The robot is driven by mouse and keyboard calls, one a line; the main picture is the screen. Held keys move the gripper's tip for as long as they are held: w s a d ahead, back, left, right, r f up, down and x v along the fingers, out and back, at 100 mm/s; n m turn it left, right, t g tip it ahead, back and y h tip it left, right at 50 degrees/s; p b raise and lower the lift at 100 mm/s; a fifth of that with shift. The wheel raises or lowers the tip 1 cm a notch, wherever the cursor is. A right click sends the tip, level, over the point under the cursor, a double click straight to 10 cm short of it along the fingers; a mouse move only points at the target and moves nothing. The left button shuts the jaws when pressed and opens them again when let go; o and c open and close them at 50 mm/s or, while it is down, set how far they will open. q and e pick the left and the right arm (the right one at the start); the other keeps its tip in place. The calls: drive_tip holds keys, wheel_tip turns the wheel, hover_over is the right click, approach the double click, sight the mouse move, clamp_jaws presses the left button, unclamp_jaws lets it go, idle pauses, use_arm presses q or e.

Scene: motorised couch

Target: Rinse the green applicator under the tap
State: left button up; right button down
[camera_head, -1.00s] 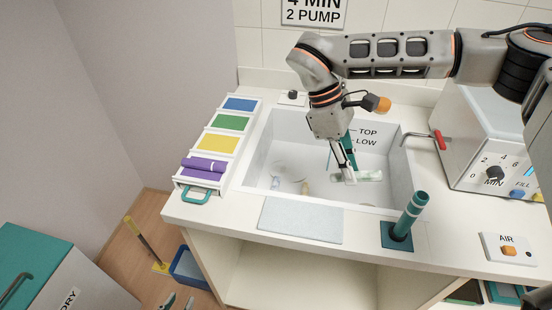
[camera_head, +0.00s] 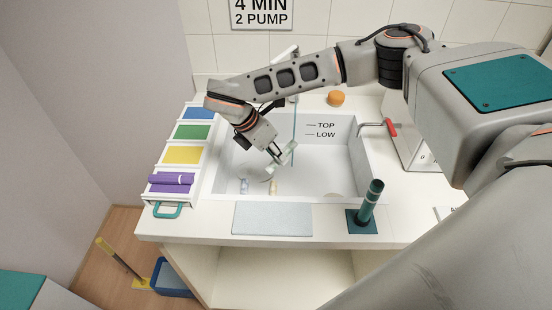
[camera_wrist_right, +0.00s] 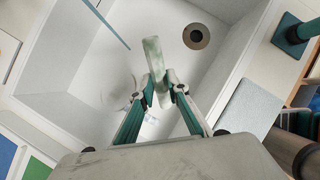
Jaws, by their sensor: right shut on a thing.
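My right gripper (camera_head: 279,157) is inside the white sink (camera_head: 341,165), shut on a pale green, speckled bar, which looks like the green applicator (camera_head: 288,152). In the right wrist view, the applicator (camera_wrist_right: 154,62) stands slightly tilted between the fingertips (camera_wrist_right: 160,82). A white spout, likely the tap (camera_head: 284,52), shows partly behind my right arm. A thin teal upright line (camera_head: 294,125) hangs over the sink; I cannot tell if it is water or a rod. In the wrist view the line (camera_wrist_right: 105,22) is apart from the applicator, to its left. My left gripper is out of view.
Small bluish (camera_head: 245,186) and yellowish (camera_head: 274,187) items lie in the sink, near the front. Coloured trays (camera_head: 182,155) line the left counter. A pale mat (camera_head: 272,218) and a teal holder (camera_head: 368,205) stand in front. A red-handled lever (camera_head: 388,127) juts out at right.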

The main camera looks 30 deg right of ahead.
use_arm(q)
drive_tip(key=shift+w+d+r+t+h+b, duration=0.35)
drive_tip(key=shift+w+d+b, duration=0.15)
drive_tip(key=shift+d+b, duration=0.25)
use_arm(e)
drive_tip(key=w+d+f, duration=0.2)
drive_tip(key=w+d, duration=0.4)
drive_tip(key=w, duration=0.2)
drive_tip(key=shift+w+d, duration=0.2)
use_arm(q)
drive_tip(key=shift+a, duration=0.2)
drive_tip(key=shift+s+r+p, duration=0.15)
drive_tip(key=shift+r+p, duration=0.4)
drive_tip(key=shift+p, duration=0.2)
use_arm(e)
drive_tip(key=s+a, duration=0.5)
drive_tip(key=s, duration=0.1)
drive_tip(key=shift+s, duration=0.2)
idle(0.7)
